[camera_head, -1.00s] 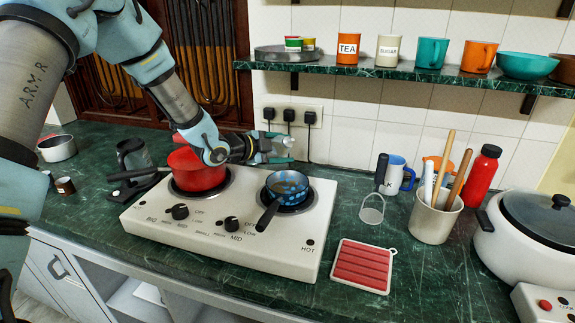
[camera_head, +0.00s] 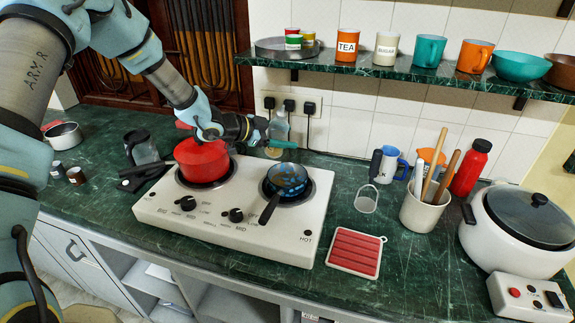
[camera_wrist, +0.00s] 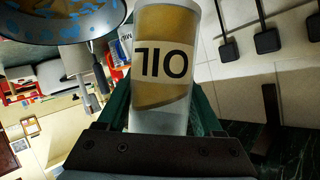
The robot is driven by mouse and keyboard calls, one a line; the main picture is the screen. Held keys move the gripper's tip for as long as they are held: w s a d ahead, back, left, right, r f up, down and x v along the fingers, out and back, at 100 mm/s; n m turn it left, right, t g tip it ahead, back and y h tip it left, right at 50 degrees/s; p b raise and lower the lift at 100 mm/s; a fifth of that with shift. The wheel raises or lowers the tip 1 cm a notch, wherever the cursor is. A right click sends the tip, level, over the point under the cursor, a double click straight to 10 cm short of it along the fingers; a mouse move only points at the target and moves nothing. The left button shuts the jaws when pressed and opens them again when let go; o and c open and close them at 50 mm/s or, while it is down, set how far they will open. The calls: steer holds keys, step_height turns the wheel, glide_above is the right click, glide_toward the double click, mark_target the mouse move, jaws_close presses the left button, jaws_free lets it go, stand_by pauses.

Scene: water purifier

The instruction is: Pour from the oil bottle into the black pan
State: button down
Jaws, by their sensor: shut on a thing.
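The oil bottle (camera_wrist: 165,68) is clear with brownish oil and a cream label reading "OIL", inverted in the wrist view. It also shows in the head view (camera_head: 279,126), roughly upright behind the right burner. My gripper (camera_head: 268,132) is shut on the bottle, with green fingers on either side of it. The small pan (camera_head: 287,180) sits on the right burner. It has a dark inside, a blue-patterned side and a black handle toward the front. Part of it shows in the wrist view (camera_wrist: 65,20). The bottle is behind the pan and a little to its left.
A red pot (camera_head: 202,160) stands on the left burner, under my forearm. The white stove (camera_head: 235,215) carries both. A shelf (camera_head: 400,72) with mugs and bowls hangs behind.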

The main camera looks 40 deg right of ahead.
mark_target(285, 116)
steer(key=shift+w+d+r+n+g, duration=0.1)
steer(key=shift+w+r+n+g, duration=0.1)
steer(key=shift+n+g, duration=0.4)
steer(key=shift+f+n+g, duration=0.15)
steer(key=shift+n+g, duration=0.15)
steer(key=shift+n, duration=0.4)
steer(key=shift+r, duration=3)
